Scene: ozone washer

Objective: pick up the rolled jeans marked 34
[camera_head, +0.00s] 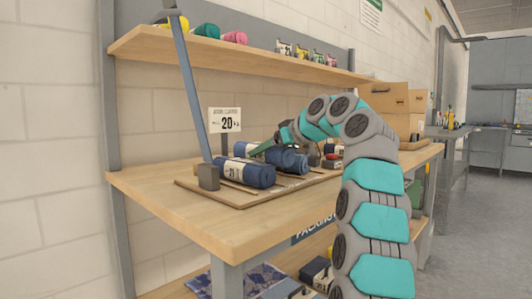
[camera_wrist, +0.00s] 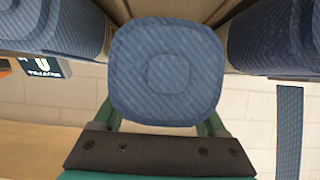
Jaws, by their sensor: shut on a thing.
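Several dark blue rolled jeans lie on a board on the packing table in the head view. The front roll (camera_head: 246,172) has a white label band whose number I cannot read surely. Another roll (camera_head: 288,160) lies just behind it, beside my gripper (camera_head: 270,147). In the wrist view, a blue roll seen end-on (camera_wrist: 165,70) sits between the two green fingers of my gripper (camera_wrist: 160,120), which is shut on it. Its number is hidden, so I cannot tell if it is marked 34. Neighbouring rolls stand at the left (camera_wrist: 50,30) and right (camera_wrist: 270,38).
A slanted grey bar (camera_head: 192,90) rises from the board at the left. A sign reading 20 (camera_head: 224,120) stands behind the rolls. A shelf (camera_head: 230,58) with coloured rolls hangs above. Cardboard boxes (camera_head: 390,98) stand at the right. The front left tabletop (camera_head: 150,192) is clear.

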